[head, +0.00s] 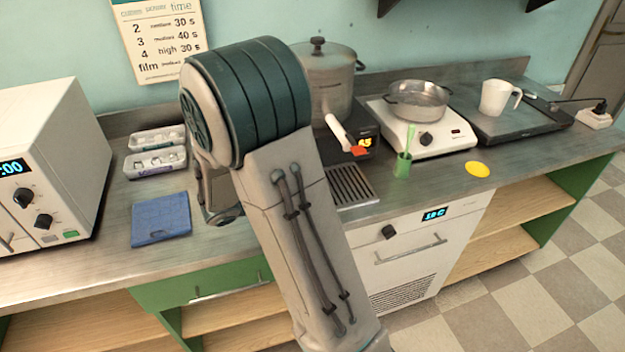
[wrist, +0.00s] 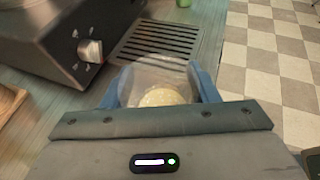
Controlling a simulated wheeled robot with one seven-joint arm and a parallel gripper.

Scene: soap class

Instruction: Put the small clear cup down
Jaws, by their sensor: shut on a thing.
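The small clear cup (wrist: 158,76) shows in the wrist view as a see-through shape with pale yellow grainy contents at its bottom. My gripper (wrist: 163,88) is shut on it, with one blue finger on each side. The slotted metal grille shows beyond the cup. I cannot tell whether the cup touches the counter. In the head view my arm hides the gripper and the cup.
The grille (head: 352,186) is set in the worktop (head: 250,235). A blue cloth (head: 160,219) and egg cartons (head: 156,160) lie left of my arm.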

